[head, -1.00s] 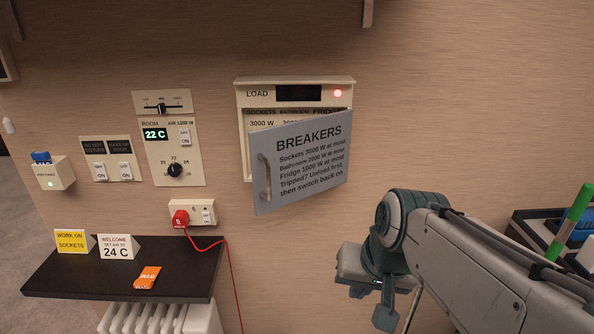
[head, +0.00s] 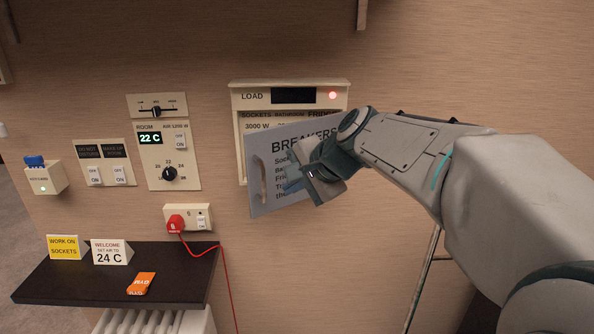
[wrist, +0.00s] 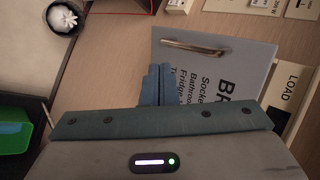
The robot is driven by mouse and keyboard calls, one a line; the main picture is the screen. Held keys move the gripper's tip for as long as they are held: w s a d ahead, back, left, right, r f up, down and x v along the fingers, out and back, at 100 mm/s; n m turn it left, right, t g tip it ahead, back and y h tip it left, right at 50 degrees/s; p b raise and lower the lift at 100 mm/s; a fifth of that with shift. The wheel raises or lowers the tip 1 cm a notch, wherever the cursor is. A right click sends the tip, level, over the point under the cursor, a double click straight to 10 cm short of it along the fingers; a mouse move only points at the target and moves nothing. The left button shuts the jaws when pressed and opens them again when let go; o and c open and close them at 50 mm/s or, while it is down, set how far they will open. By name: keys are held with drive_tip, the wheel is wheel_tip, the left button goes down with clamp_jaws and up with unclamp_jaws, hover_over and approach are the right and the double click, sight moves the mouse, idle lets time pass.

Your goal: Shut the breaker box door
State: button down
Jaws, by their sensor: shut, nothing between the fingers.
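The breaker box (head: 240,103) is on the wall, with a LOAD display and a lit red lamp at its top. Its grey door (head: 262,150), lettered BREAKERS, stands partly open, hinged on the right, with its left edge out from the wall. A curved metal handle (head: 262,181) is near the door's left edge; it also shows in the wrist view (wrist: 194,47). My gripper (head: 294,186) is shut and empty in front of the door's lower middle and hides some lettering. In the wrist view its blue fingers (wrist: 155,84) overlap the door; I cannot tell whether they touch.
A dark shelf (head: 180,275) with small cards juts out at lower left.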

drive_tip(key=shift+w+a+f+p, duration=0.25)
drive_tip(key=shift+w+a, duration=0.35)
drive_tip(key=shift+w, duration=0.1)
drive_tip(key=shift+w+a+f+p, duration=0.25)
drive_tip(key=shift+w+a+f, duration=0.05)
drive_tip(key=shift+w+a, duration=0.4)
drive_tip(key=shift+w+a+f+p, duration=0.25)
drive_tip(key=shift+w+a, duration=0.3)
drive_tip(key=shift+w, duration=0.2)
